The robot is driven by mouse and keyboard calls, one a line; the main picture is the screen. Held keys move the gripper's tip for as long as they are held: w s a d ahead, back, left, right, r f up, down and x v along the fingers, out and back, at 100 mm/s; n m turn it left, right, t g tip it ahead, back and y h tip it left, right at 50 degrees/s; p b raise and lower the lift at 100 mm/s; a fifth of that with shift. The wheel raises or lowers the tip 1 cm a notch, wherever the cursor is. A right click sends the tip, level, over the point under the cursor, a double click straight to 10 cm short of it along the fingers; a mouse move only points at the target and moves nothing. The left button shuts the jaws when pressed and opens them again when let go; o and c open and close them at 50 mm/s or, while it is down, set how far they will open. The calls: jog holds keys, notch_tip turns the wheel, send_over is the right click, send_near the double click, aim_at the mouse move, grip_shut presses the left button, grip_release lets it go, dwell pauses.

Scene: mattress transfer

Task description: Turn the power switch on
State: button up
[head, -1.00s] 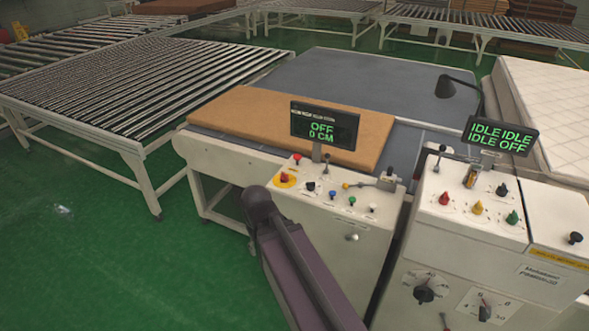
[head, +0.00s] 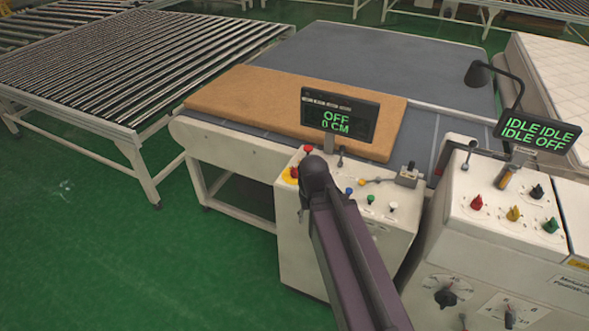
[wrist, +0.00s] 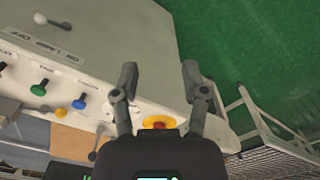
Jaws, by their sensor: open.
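The control panel (head: 410,222) carries several switches, and its display (head: 339,117) reads OFF and 0 CM. A red rotary switch on a yellow plate (head: 290,175) sits at the panel's left end, partly covered by my arm. It also shows in the wrist view (wrist: 158,122), partly hidden behind the gripper body. I cannot read a label naming the power switch. My gripper (wrist: 160,78) is open and empty, its fingers apart over the panel's edge. In the head view my arm crosses the panel and the fingers cannot be made out.
Blue (wrist: 79,104), green (wrist: 39,88) and yellow (wrist: 60,113) knobs stand close by on the panel. A second console (head: 480,240) with its own IDLE display (head: 537,134) is at right. A brown slab (head: 240,105) lies behind. Green floor is clear at left.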

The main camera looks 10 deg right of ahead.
jog(key=shift+d, duration=0.35)
jog(key=o, duration=0.4)
jog(key=shift+w+d, duration=0.1)
jog(key=shift+o, duration=0.2)
notch_tip(320, 180, up, 5)
jog(key=n+p, duration=0.2)
jog(key=p, duration=0.3)
send_over(295, 169)
jog(key=shift+f, duration=0.1)
notch_tip(295, 169, down, 14)
jog(key=b, duration=1.3)
jog(key=shift+r+b, duration=0.25)
jog(key=shift+b, duration=0.05)
